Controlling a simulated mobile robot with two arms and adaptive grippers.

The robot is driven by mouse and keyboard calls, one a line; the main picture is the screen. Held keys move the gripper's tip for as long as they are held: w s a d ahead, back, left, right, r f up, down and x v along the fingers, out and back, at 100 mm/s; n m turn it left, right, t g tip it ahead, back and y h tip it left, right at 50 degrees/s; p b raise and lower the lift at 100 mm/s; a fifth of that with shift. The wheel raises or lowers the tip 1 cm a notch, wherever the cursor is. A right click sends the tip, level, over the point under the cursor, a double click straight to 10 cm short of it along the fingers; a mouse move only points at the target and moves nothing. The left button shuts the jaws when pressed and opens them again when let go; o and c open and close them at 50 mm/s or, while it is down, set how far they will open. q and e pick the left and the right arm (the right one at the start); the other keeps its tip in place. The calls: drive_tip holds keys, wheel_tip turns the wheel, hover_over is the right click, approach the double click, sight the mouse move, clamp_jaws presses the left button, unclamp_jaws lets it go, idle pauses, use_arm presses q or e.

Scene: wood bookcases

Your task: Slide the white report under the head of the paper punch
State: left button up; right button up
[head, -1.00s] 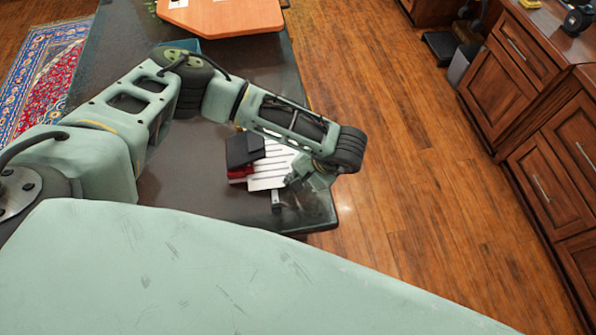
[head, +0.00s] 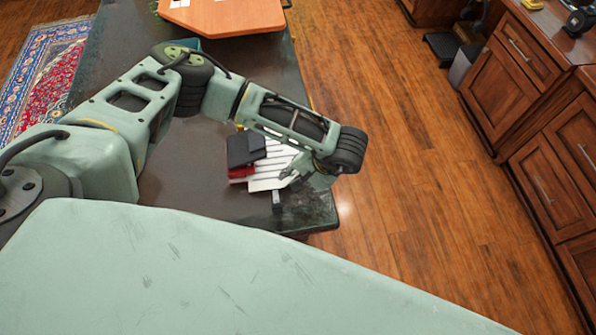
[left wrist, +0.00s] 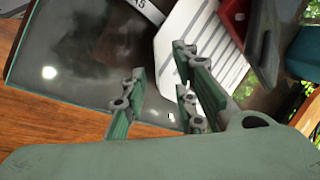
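The white report (head: 266,180), a sheet with dark stripes, lies on the dark tabletop near the table's right end. The paper punch (head: 245,150) has a black head over a red base and stands at the report's left side. In the left wrist view the report (left wrist: 196,38) lies beside the red part of the punch (left wrist: 233,18); how far it reaches under the head is hidden. My left gripper (head: 293,179) is low at the report's right side. Its fingers (left wrist: 160,95) are apart, with the report's near corner close to one finger and nothing visibly gripped. My right gripper is not in view.
A small grey item with number marks (left wrist: 147,10) lies near the report. The dark table (head: 205,200) ends just right of my gripper, with wood floor beyond. An orange-brown board (head: 225,14) lies at the table's far end. Wooden cabinets (head: 540,80) stand at right.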

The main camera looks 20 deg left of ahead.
use_arm(q)
drive_tip(key=v, duration=1.2)
drive_tip(key=shift+d, duration=0.1)
